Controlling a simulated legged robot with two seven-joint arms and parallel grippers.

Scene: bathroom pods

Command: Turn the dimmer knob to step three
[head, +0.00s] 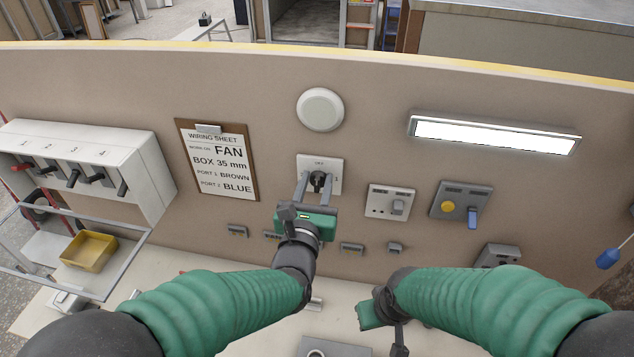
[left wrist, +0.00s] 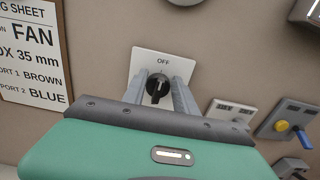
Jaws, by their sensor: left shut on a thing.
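The dimmer is a white square plate (head: 335,165) on the upright tan panel, marked OFF at its top. Its round black knob (head: 319,181) sits in the middle, and it also shows in the left wrist view (left wrist: 158,88). My left gripper (head: 317,182) reaches up to the plate, with its two grey fingers on either side of the knob, shut on it. The knob's pointer looks roughly upright, but the exact step is too small to tell. My right gripper (head: 376,316) hangs low in front of the panel, away from the dimmer; its fingers are not clear.
A clipboard wiring sheet (head: 221,162) hangs left of the dimmer. A socket plate (head: 390,202) and a grey plate with a yellow button and blue lever (head: 461,203) are close on the right. A lit lamp (head: 495,136) and round white disc (head: 320,110) are above.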

